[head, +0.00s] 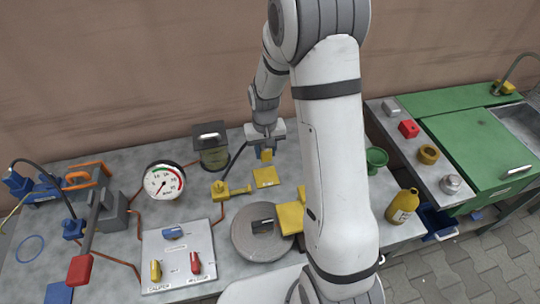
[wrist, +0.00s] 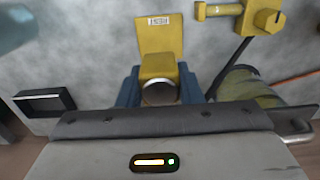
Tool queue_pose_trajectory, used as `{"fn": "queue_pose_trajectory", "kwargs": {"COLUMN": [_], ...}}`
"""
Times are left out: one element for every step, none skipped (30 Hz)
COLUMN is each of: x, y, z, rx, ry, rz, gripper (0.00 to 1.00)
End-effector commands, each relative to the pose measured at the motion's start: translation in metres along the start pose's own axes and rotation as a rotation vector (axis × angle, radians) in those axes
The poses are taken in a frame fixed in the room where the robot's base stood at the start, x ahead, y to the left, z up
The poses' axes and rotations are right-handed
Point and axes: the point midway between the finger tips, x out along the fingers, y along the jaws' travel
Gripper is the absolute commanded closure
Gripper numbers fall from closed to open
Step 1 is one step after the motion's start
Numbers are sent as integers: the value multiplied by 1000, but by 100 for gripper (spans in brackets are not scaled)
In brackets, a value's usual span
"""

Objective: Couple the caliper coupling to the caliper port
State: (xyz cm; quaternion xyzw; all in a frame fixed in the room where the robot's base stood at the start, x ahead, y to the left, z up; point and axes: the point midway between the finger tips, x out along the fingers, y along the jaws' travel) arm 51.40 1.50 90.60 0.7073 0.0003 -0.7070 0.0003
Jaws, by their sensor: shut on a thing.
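My gripper (head: 266,141) points down over the back middle of the bench. In the wrist view its blue fingers (wrist: 160,88) are shut on a yellow block with a round metallic end (wrist: 159,92), which looks like the caliper coupling. Just beyond it is a yellow plate (wrist: 158,34) with a small white label; it also shows in the head view (head: 266,178). A yellow caliper-like body (head: 290,218) sits at the edge of a grey disc (head: 258,244), partly behind my arm. I cannot make out the caliper port on it.
A yellow fitting (head: 221,190) with a dark line stands left of the plate, beside a jar (head: 213,158). A gauge (head: 164,181), a switch panel (head: 178,252) and a red-ended lever (head: 82,268) lie left. A yellow bottle (head: 402,206) and green cup (head: 377,159) stand right.

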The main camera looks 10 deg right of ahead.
Motion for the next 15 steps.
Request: {"fn": "queue_pose_trajectory", "kwargs": {"x": [-1, -1, -1, -1, -1, -1, -1, -1, -1, -1, -2, -3, -6, -8, -13], "y": [0, 0, 0, 0, 0, 0, 0, 0, 0, 0, 0, 0, 1, 1, 2], "z": [0, 0, 0, 0, 0, 0, 0, 0, 0, 0, 0, 0, 0, 0, 0], "rx": [0, 0, 0, 0, 0, 0, 0, 0, 0, 0, 0, 1, 1, 1, 1], "ry": [0, 0, 0, 0, 0, 0, 0, 0, 0, 0, 0, 0, -1, -1, -2], "rz": [0, 0, 0, 0, 0, 0, 0, 0, 0, 0, 0, 0, 0, 0, 0], "gripper": [88, 88, 88, 88, 88, 88, 88, 88, 88, 88, 88, 88, 88, 88, 88]}}
